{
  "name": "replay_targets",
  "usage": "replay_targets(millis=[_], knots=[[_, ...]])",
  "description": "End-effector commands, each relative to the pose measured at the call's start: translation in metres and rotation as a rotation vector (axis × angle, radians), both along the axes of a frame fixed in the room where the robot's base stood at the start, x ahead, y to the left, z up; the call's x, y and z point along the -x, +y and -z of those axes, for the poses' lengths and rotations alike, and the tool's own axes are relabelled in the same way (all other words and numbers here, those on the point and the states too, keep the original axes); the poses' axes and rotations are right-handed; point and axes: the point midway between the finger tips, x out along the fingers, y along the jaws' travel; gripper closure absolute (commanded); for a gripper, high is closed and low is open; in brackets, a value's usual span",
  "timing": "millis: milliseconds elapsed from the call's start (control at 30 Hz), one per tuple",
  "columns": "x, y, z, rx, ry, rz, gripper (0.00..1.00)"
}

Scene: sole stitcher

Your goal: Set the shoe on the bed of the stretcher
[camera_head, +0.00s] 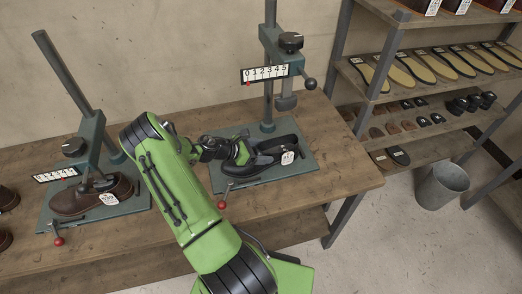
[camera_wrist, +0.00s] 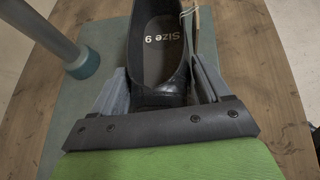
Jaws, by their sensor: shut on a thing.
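The black shoe (camera_head: 272,151) is over the teal bed (camera_head: 299,168) of the right-hand stretcher, with a white tag hanging at its side. I cannot tell whether its sole touches the bed. In the wrist view the shoe's open top (camera_wrist: 158,45) shows "Size 9" on the insole.
A second stretcher (camera_head: 88,140) at left holds a brown shoe (camera_head: 92,195). Both stand on a wooden bench (camera_head: 340,165). A rack (camera_head: 395,50) with soles and shoe parts and a metal bin (camera_head: 441,186) are at right. Red-knobbed levers (camera_head: 222,205) stick out in front.

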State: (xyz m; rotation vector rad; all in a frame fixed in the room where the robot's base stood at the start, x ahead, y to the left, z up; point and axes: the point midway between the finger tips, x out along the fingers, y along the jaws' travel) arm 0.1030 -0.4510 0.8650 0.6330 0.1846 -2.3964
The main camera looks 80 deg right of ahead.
Motion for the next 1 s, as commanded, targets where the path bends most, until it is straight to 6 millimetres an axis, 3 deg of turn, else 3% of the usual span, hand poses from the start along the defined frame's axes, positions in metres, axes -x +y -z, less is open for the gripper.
replay_targets(millis=[167,200,333,667,1000], knots=[[0.000,0.000,-0.001,0.003,0.002,0.001,0.78],[0.000,0.000,-0.001,0.003,0.002,0.001,0.22],[0.000,0.000,-0.001,0.002,0.001,0.001,0.02],[-0.008,0.005,-0.005,0.000,-0.001,-0.003,0.00],[-0.070,0.056,-0.051,0.002,-0.001,-0.007,0.00]])
